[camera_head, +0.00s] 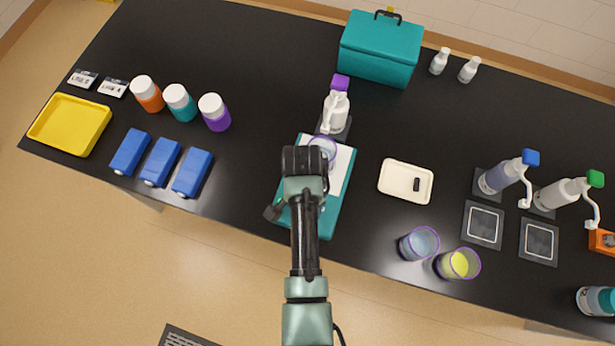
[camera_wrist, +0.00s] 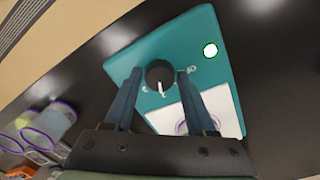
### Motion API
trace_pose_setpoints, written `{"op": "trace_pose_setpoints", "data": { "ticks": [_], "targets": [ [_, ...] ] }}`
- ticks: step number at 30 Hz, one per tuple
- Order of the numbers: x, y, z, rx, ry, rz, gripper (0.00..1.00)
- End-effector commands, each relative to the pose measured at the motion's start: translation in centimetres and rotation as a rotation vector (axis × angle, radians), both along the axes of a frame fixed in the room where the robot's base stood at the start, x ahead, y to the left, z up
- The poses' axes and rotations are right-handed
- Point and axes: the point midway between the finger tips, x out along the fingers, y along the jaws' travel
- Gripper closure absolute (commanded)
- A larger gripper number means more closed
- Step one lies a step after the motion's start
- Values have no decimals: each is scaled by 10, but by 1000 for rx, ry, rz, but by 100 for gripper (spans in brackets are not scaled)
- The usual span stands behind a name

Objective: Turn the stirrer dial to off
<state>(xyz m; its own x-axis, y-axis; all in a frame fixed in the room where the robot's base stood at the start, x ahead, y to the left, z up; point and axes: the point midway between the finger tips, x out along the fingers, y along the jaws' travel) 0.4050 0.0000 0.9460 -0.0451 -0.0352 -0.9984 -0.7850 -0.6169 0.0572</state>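The stirrer (camera_head: 326,222) is a teal block with a white plate (camera_head: 344,168), under my arm in the head view. In the wrist view, the stirrer (camera_wrist: 204,25) fills the middle. Its round black dial (camera_wrist: 158,72) has a white pointer directed toward the bottom of the picture, on the white plate's side. Small white marks surround the dial, too small to read. A round light (camera_wrist: 210,50) glows white with a green rim. My gripper (camera_wrist: 159,78) is open, one finger on each side of the dial, with small gaps showing. My arm hides the dial in the head view.
A purple-rimmed beaker (camera_head: 325,146) stands on the white plate. A white bottle with a purple top (camera_head: 337,112) stands just behind. A cream tray (camera_head: 396,187) lies to the right, with two cups (camera_head: 418,244) nearer the front edge. Blue blocks (camera_head: 160,162) lie left.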

Motion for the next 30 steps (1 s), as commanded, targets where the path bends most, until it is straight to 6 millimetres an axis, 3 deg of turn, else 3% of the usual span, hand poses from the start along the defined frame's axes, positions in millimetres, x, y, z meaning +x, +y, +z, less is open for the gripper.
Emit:
{"op": "trace_pose_setpoints", "data": {
  "ticks": [1, 9, 20, 30],
  "targets": [
    [0, 0, 0, 0, 0, 0, 55],
    [0, 0, 0, 0, 0, 0, 100],
    [0, 0, 1, -1, 1, 46, 100],
    [0, 0, 3, -1, 0, 282, 100]
  ]
}}
